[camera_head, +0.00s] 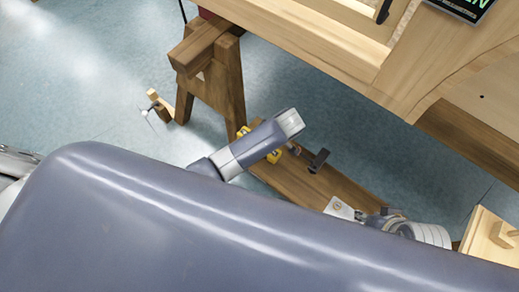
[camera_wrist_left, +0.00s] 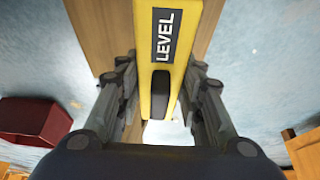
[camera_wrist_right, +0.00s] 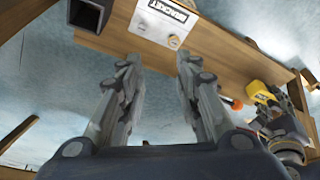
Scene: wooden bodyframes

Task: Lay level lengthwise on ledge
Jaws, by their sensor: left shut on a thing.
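The yellow level (camera_wrist_left: 170,75), marked LEVEL, is between the fingers of my left gripper (camera_wrist_left: 158,68), which is shut on it. My right gripper (camera_wrist_right: 155,65) is open and empty, facing that plank (camera_wrist_right: 225,50). Which board is the ledge is unclear.
A white plate marked BRACKET (camera_wrist_right: 165,20) sits on the plank, near a dark square tube (camera_wrist_right: 88,14). A wooden trestle (camera_head: 215,75) stands behind, with the large wooden frame (camera_head: 330,45) above right. A dark red box (camera_wrist_left: 32,122) is at left. Blue floor lies open at left.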

